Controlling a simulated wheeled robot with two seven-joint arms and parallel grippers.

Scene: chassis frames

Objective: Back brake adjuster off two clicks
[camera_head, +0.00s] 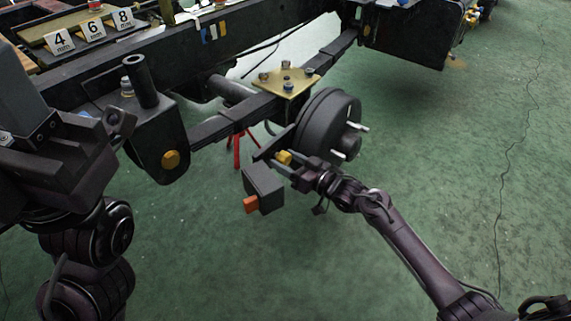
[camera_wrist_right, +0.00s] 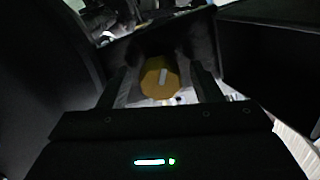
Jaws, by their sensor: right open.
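The brake adjuster is a yellow knob (camera_head: 284,157) on a dark bracket beside the black brake drum (camera_head: 325,122). In the right wrist view the adjuster knob (camera_wrist_right: 155,84) looks faceted, with a pale mark on its face. My right gripper (camera_head: 279,162) is open at the knob. In the wrist view its two fingers (camera_wrist_right: 162,88) stand on either side of the knob; I cannot tell whether they touch it. My left gripper (camera_head: 112,130) is at the left, near the frame's spring hanger, far from the drum; its jaws cannot be made out.
A dark block with an orange end (camera_head: 263,189) is just left of my right gripper. A leaf spring (camera_head: 240,117) and brass plate (camera_head: 287,83) lie above. Number cards (camera_head: 92,30) stand at the upper left.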

